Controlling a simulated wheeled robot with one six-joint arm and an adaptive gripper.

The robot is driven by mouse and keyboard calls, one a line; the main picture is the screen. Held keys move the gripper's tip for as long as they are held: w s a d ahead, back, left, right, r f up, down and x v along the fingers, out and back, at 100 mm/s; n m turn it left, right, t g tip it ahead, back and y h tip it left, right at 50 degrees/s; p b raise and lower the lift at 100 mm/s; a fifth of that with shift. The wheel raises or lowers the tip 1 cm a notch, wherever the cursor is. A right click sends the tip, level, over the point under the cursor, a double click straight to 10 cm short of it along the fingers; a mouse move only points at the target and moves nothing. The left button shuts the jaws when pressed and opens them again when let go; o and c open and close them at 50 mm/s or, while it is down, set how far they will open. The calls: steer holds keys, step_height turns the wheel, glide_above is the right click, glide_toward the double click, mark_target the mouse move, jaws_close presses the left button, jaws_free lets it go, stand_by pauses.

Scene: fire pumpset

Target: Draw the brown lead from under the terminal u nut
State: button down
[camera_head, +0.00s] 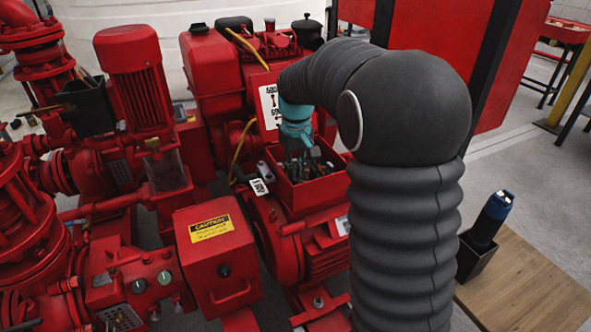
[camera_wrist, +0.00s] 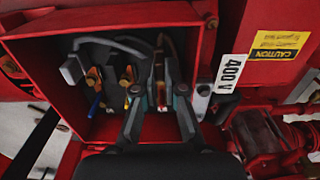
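The open red terminal box (camera_wrist: 55,50) fills the left and middle of the wrist view. Inside it, a thin brown lead (camera_wrist: 171,46) runs down at the right terminal, which is mostly hidden between my fingers. My gripper (camera_wrist: 160,84) reaches into the box with its dark fingertips close together around that terminal. A narrow gap with a brass and red glint shows between them; whether they touch the lead is unclear. The u nut itself cannot be made out.
Two brass terminals (camera_wrist: 94,79) (camera_wrist: 127,76) stand left of my fingers, with a blue lead (camera_wrist: 95,106) and a yellow lead near them. Grey cables (camera_wrist: 120,46) cross the box. The box walls are close around my gripper. A "400 V" plate (camera_wrist: 230,73) is at the right.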

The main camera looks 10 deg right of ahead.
steer(key=shift+s+d+b, duration=0.25)
steer(key=shift+s+b, duration=0.1)
steer(key=shift+s, duration=0.95)
steer(key=shift+r, duration=0.1)
steer(key=shift+r+p, duration=1.25)
steer(key=shift+r, duration=0.2)
step_height(320, 180, up, 7)
